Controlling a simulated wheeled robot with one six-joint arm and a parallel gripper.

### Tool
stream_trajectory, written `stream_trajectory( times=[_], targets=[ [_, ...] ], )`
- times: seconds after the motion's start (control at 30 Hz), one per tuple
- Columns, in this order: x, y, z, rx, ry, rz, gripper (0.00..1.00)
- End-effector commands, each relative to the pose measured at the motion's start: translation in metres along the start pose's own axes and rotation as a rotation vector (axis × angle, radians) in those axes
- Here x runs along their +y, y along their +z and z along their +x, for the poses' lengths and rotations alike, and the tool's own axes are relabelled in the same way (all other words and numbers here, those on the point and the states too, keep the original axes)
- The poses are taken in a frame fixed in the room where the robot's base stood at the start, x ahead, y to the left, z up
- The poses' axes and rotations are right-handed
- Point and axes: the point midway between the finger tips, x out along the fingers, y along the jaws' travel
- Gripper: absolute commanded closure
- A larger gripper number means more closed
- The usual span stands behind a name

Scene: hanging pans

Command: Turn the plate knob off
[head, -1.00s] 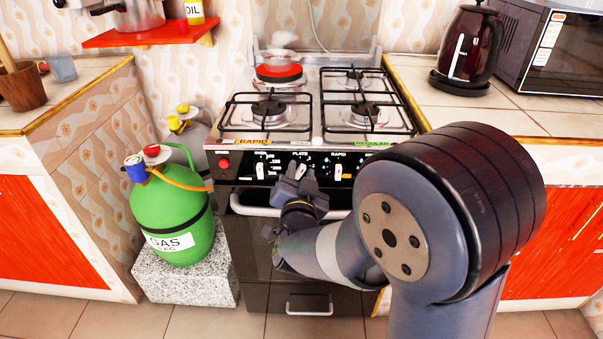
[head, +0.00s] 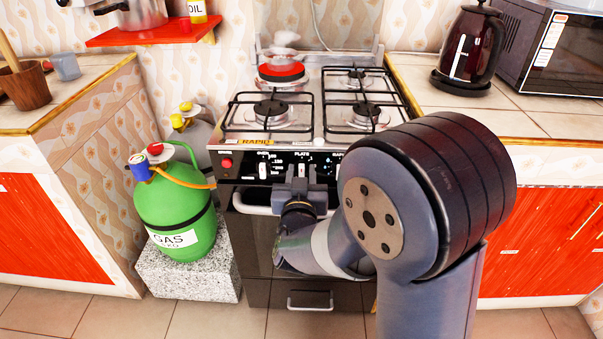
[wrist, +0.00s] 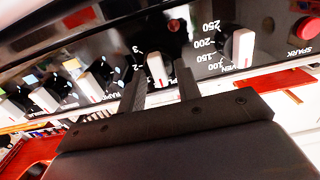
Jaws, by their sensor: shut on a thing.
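The plate knob (head: 301,171) is the white knob under the PLATE label on the stove's black control panel. It stands upright in the head view. In the wrist view it shows between my two fingers (wrist: 157,70). My gripper (head: 302,182) is shut on it, with one finger on each side, and its body is upright just in front of the panel. The fingers also show in the wrist view (wrist: 161,88). The round plate (head: 281,74) at the back left of the stove top looks red, with a clear glass pot on it.
The oven knob (wrist: 240,47) is beside the plate knob. A red spark button (head: 226,163) is at the panel's left end. The oven handle (head: 245,206) runs below my gripper. A green gas bottle (head: 172,208) stands left of the stove.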

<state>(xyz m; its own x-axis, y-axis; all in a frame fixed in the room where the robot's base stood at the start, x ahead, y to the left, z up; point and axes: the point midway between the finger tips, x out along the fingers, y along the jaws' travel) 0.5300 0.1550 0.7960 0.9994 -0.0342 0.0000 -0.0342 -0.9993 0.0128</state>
Motion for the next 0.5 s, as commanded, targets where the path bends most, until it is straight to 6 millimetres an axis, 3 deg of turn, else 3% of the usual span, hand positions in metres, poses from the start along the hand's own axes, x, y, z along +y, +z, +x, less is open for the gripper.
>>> stream_trajectory(
  times=[0.33,0.37,0.5],
  targets=[
    [-0.0002,-0.0001,0.0001,0.001,-0.001,-0.004,0.91],
    [-0.0002,-0.0001,0.0002,0.001,-0.001,-0.004,0.66],
    [-0.0001,0.0,0.0001,0.0,0.0,-0.003,0.54]
  ],
)
